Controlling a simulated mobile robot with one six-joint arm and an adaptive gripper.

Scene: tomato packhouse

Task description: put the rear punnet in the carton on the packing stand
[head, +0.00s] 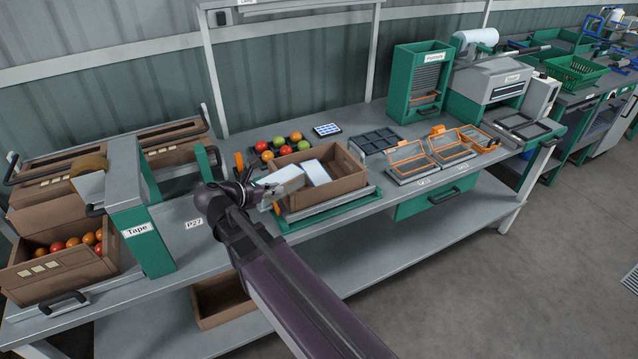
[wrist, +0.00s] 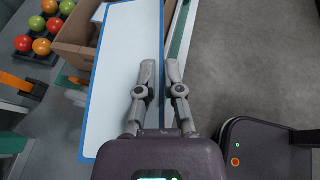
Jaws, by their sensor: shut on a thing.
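A brown open carton (head: 345,166) sits on a green-edged packing stand (head: 330,209) on the bench. My gripper (head: 292,182) is over the carton's left part. In the wrist view my gripper (wrist: 160,70) is shut at the right edge of a flat white piece with a blue rim (wrist: 125,70).
A dark tray of red, orange and green tomatoes (head: 283,148) stands behind the carton. A green tape unit (head: 140,215) and tomato crates (head: 65,262) are left.

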